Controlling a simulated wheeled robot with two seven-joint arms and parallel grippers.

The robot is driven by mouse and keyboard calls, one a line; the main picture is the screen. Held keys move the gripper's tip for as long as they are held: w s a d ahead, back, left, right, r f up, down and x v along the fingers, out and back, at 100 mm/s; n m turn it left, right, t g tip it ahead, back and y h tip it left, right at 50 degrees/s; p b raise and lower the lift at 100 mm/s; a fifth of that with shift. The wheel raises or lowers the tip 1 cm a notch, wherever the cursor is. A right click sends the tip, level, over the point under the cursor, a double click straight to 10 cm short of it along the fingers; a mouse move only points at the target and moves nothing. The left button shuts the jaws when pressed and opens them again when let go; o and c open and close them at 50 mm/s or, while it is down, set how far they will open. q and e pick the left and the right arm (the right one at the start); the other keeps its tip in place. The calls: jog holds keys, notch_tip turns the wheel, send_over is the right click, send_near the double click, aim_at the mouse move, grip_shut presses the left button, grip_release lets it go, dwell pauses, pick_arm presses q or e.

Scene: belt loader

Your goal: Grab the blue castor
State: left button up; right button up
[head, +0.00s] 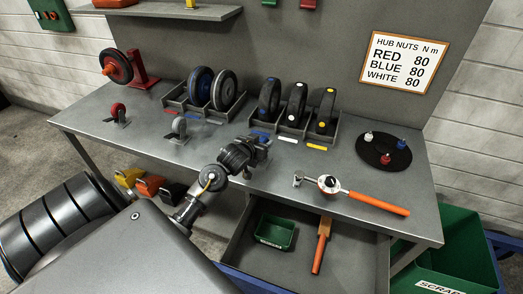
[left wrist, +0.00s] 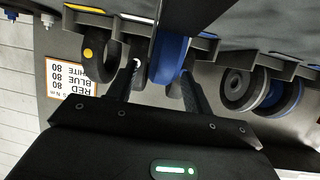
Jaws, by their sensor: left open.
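The blue castor (head: 269,98) stands at the left end of the three-slot rack, behind a blue label; its wheel looks dark in the head view. In the left wrist view, which is upside down, a blue wheel (left wrist: 169,60) shows just beyond my fingers. My left gripper (head: 262,144) is open and empty, low over the bench in front of the rack. In the left wrist view the gripper (left wrist: 156,88) has its fingers spread, with the blue wheel between their tips. Contact cannot be told. My right gripper is not in view.
Castors with white (head: 294,104) and yellow (head: 325,110) hubs stand close to the right in the same rack. A rack with blue and grey wheels (head: 223,90) is to the left. A torque wrench (head: 363,197) and a black disc (head: 384,151) lie to the right.

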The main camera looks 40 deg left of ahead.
pick_arm(q)
jog(key=shift+w+a+f, duration=0.1)
jog(key=shift+w+f, duration=0.1)
jog(key=shift+w, duration=0.2)
grip_shut()
